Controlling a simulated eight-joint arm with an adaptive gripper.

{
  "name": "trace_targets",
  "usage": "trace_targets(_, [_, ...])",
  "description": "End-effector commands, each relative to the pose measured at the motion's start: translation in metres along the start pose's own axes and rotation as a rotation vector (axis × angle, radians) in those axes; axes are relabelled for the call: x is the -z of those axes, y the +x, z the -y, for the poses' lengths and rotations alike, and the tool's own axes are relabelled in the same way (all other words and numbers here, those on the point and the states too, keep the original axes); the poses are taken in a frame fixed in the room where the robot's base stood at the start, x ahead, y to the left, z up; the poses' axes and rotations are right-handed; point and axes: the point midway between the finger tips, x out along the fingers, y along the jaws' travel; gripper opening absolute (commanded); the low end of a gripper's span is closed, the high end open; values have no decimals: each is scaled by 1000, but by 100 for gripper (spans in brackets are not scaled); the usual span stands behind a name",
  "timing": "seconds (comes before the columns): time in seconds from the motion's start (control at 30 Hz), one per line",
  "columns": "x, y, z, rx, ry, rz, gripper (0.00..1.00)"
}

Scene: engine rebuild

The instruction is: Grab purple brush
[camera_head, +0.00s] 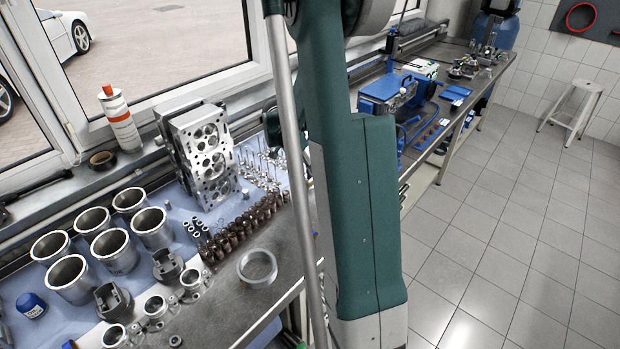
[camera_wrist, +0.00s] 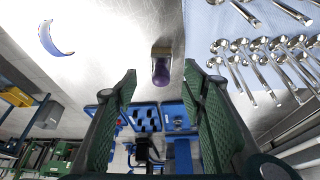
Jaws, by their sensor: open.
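The purple brush (camera_wrist: 161,72) shows in the wrist view near the middle, on the bare grey metal bench top. It has a rounded purple part and a short brownish band at its upper end. I cannot make it out in the head view, where my arm covers the middle of the picture. My gripper (camera_wrist: 160,68) is open, with its two green ribbed fingers on either side of the brush in the wrist view. The brush appears beyond the fingertips, with no visible contact. My gripper is hidden in the head view.
Several shiny valves (camera_wrist: 240,62) lie on a blue cloth right of the brush. Blue trays (camera_wrist: 140,116) appear below it. In the head view, a cylinder head (camera_head: 207,155), cylinder liners (camera_head: 113,250) and a metal ring (camera_head: 258,268) occupy the left bench.

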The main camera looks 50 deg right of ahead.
Motion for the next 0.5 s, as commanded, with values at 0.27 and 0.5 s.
trace_targets(0.27, [0,8,0,0,0,0,41])
trace_targets(0.5, [0,9,0,0,-1,0,41])
